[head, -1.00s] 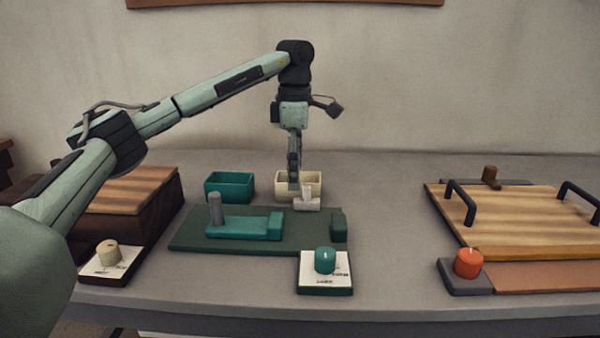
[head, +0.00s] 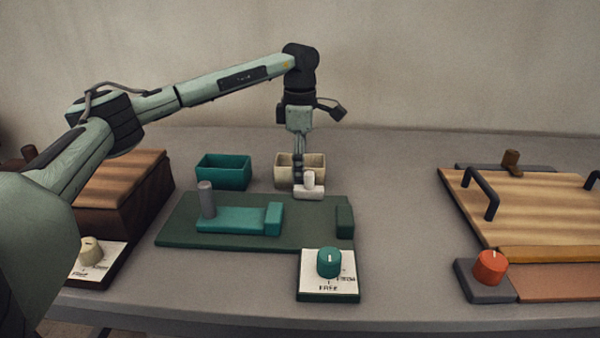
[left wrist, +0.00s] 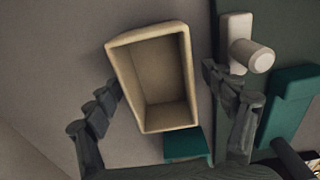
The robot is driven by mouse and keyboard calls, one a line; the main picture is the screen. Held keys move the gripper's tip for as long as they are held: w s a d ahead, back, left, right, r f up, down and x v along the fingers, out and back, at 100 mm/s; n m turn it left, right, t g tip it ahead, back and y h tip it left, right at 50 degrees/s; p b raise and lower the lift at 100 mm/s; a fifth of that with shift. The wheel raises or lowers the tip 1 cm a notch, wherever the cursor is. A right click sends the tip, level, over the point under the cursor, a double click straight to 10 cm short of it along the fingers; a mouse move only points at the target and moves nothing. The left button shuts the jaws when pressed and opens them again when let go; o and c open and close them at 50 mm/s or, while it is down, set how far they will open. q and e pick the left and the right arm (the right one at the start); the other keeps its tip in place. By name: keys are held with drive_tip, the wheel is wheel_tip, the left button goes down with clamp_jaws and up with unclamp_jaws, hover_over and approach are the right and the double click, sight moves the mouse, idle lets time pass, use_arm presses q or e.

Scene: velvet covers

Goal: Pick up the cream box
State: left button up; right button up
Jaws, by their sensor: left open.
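The cream box (head: 286,170) is a small open-topped, empty box at the back of the table, right of the teal box (head: 223,172). In the left wrist view the cream box (left wrist: 128,62) lies between the spread fingers of my left gripper (left wrist: 165,95). A gap shows between the fingers and its walls. In the head view my left gripper (head: 299,172) points down at the cream box and hides part of it. A white piece with an upright peg (head: 309,190) stands just in front of the box. My right gripper is not in view.
A green board (head: 175,230) with a teal sliding piece (head: 238,220) lies in front. A teal knob (head: 329,262) sits on a card before it. A wooden box (head: 125,190) stands left. A wooden tray (head: 540,200) and red knob (head: 491,266) are right. Bare table lies between.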

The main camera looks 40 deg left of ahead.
use_arm(q)
drive_tip(key=shift+f, duration=0.35)
drive_tip(key=shift+c, duration=0.4)
drive_tip(key=c, duration=1.2)
drive_tip(key=shift+r, duration=0.2)
